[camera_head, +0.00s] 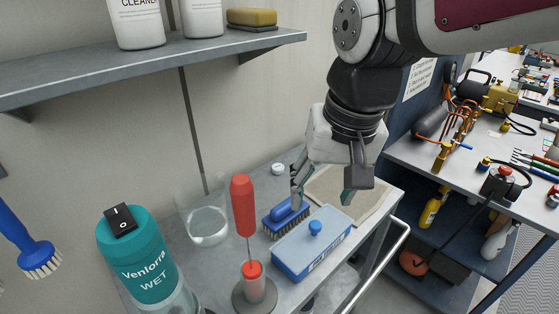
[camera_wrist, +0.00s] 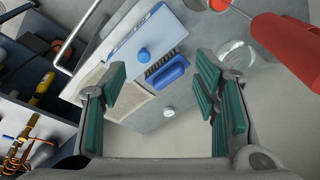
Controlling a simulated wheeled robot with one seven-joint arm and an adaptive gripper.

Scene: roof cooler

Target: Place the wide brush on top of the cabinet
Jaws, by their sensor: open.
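A blue-handled brush with dark bristles (camera_head: 286,216) lies on the grey cart top beside a blue-lidded box; it also shows in the wrist view (camera_wrist: 167,72). It looks like the wide brush. A second blue brush with pale bristles (camera_head: 30,248) hangs at the left wall. My gripper (camera_head: 323,192) is above the cart, open and empty; one finger overlaps the brush's handle end in the head view. In the wrist view the brush lies between and beyond my open fingers (camera_wrist: 162,88), apart from them. No cabinet is clearly identifiable; a dark blue shelved unit (camera_head: 432,255) stands at right.
The blue-lidded box (camera_head: 312,243) is close in front of the brush. A beige cloth (camera_head: 345,190) lies behind. A wall shelf (camera_head: 150,62) hangs above.

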